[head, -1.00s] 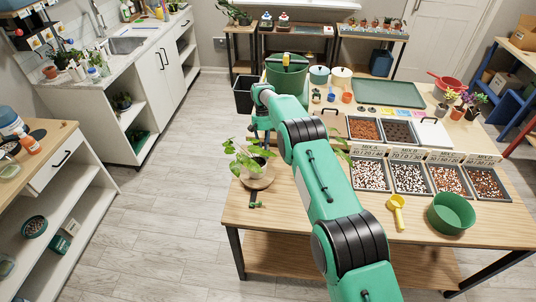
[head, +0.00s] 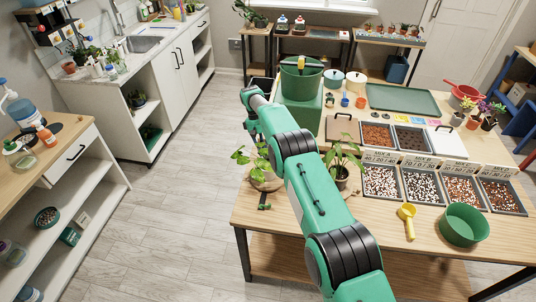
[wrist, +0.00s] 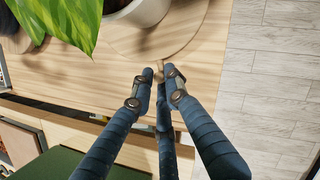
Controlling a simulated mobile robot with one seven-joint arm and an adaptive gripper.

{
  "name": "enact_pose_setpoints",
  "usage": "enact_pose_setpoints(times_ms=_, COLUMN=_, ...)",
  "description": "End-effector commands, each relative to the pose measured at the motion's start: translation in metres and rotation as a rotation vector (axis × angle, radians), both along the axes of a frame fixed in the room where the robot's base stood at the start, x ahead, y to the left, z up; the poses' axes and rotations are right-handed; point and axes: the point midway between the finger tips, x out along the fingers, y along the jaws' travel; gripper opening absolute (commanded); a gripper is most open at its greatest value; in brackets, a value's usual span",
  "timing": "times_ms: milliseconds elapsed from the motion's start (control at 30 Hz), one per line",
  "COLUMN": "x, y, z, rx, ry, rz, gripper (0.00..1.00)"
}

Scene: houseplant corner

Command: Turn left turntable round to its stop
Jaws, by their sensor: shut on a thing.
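The left turntable (head: 270,186) is a round wooden disc near the left front corner of the potting table, with a leafy plant (head: 250,156) in a pale pot on it. In the wrist view the turntable (wrist: 183,45) lies beyond my fingertips, with the white pot (wrist: 146,12) at the top. My gripper (wrist: 159,76) is shut at the turntable's near edge; the small part between the fingers is mostly hidden. A small green piece (head: 264,206) sits in front of the disc.
A second plant (head: 341,170) stands right of my arm. Soil trays (head: 422,187), a yellow scoop (head: 407,213) and a green bowl (head: 463,226) fill the right side. A green bucket (head: 301,77) stands at the back. The floor left of the table is clear.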

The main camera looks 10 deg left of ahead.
Motion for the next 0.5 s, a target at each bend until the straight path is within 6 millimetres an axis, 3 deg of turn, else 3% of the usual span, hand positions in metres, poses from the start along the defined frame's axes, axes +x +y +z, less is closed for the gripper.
enact_pose_setpoints(times_ms=500, x=-0.018, y=0.024, z=-0.003, rx=-0.007, ry=0.016, rz=0.258, gripper=0.00)
